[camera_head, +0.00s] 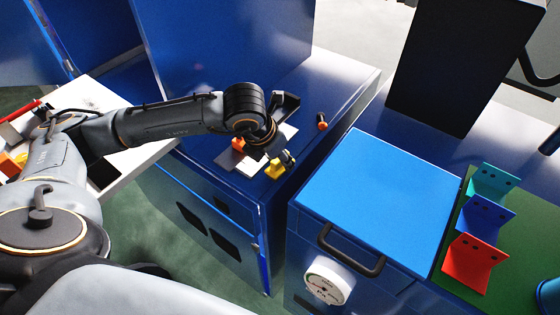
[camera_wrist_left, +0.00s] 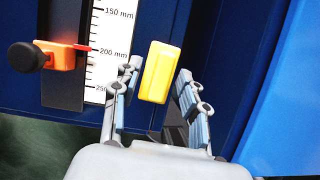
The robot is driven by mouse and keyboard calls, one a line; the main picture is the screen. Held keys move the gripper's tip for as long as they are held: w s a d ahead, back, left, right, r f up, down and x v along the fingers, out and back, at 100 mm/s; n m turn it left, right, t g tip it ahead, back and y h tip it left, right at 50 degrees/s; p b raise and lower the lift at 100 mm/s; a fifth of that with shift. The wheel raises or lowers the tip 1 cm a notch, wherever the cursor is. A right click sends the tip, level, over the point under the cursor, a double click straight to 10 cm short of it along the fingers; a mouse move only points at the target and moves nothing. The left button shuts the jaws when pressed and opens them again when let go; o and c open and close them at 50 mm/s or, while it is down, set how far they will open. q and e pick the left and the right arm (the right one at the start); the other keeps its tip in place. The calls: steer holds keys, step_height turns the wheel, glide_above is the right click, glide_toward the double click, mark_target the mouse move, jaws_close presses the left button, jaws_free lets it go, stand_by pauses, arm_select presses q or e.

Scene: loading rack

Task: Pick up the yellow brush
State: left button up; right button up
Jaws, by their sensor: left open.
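The yellow brush (camera_head: 275,169) is on the blue surface near its front edge, partly hidden by my left gripper in the head view. In the left wrist view it shows as a yellow block (camera_wrist_left: 160,70), tilted slightly, in line with the gap between the fingers. My left gripper (camera_head: 284,160) is open, and in the left wrist view its two fingers (camera_wrist_left: 158,98) stand on either side of the lower part of the yellow block. I cannot tell whether they touch it. My right gripper is not in view.
A white millimetre scale (camera_wrist_left: 104,50) and an orange piece with a black knob (camera_wrist_left: 62,57) lie to the left. A blue box with a handle (camera_head: 375,190) stands to the right. Teal, blue and red brackets (camera_head: 475,262) sit on a green mat (camera_head: 520,260).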

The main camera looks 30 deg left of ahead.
arm_select(q)
steer(key=c, duration=0.9)
steer(key=shift+r+b, duration=0.4)
steer(key=shift+b, duration=0.05)
step_height(320, 180, up, 2)
steer(key=shift+r+b, duration=0.15)
steer(key=shift+b, duration=0.95)
steer(key=shift+s+a+r+b, duration=0.95)
steer(key=shift+s+a+r, duration=0.45)
steer(key=shift+a+r, duration=0.35)
steer(key=shift+s+a+r+b, duration=1)
steer(key=shift+s+a+r, duration=0.55)
steer(key=shift+a, duration=0.4)
steer(key=shift+s+a+r+b, duration=0.95)
steer(key=shift+s+a+r, duration=0.35)
steer(key=shift+a+r, duration=0.5)
steer(key=shift+f, duration=0.1)
